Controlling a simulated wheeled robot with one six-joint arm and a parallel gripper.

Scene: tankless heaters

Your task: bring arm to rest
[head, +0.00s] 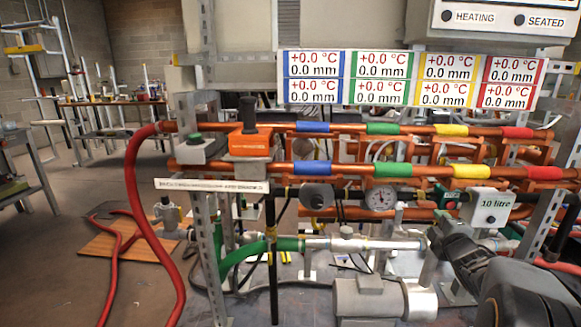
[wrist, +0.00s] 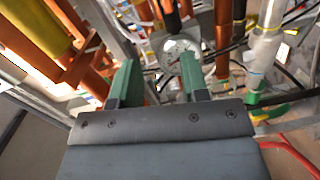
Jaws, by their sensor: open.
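My gripper (wrist: 157,72) is open in the wrist view, with two green fingers apart and nothing between them. A round, pale gauge-like disc (wrist: 180,48) shows beyond the fingertips; I cannot tell its distance. In the head view my dark arm (head: 525,295) fills the lower right corner, in front of the heater rig. The fingers cannot be made out there.
Orange pipes (head: 345,170) with coloured bands cross the rig. A white "10 litre" box (head: 487,207) sits close above my arm. A dial gauge (head: 381,198) and a grey pump (head: 368,298) are to its left. A red hose (head: 140,205) loops at left near open floor.

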